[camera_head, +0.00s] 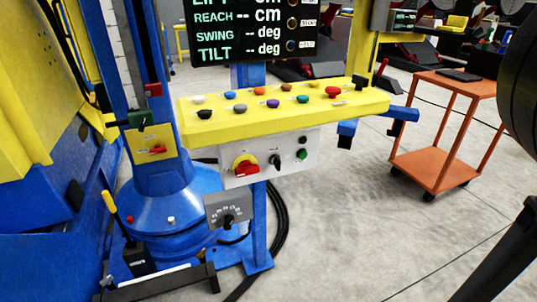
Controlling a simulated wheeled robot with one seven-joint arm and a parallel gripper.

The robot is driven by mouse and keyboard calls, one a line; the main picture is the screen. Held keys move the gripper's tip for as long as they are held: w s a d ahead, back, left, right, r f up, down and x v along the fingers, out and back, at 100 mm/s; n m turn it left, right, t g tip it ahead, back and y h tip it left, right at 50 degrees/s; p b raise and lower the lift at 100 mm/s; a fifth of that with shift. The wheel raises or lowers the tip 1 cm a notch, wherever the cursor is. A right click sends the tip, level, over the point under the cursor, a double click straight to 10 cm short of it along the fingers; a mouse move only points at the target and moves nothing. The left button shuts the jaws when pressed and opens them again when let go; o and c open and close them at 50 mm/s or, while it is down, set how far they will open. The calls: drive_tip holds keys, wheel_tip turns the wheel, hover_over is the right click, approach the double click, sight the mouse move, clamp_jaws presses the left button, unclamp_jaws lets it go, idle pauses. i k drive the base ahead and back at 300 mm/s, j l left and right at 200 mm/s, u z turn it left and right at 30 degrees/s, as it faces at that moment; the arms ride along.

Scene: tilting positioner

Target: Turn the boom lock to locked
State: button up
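A grey panel (297,152) under the yellow console carries a large red rotary handle on a yellow plate (246,165) and a black selector knob (275,161). The labels beside these controls are too small to read, so I cannot tell for sure which one is the boom lock or its setting. My gripper is not in view. Dark parts at the right edge may be my arm, but I cannot tell.
The yellow console (355,103) holds several coloured knobs, with a display (255,30) above it. A lever with a yellow grip (110,203) and a grey dial box (228,210) stand low at left. An orange cart (425,160) is at right. The floor between is clear.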

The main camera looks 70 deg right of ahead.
sight(275, 160)
drive_tip(key=z, duration=1.3)
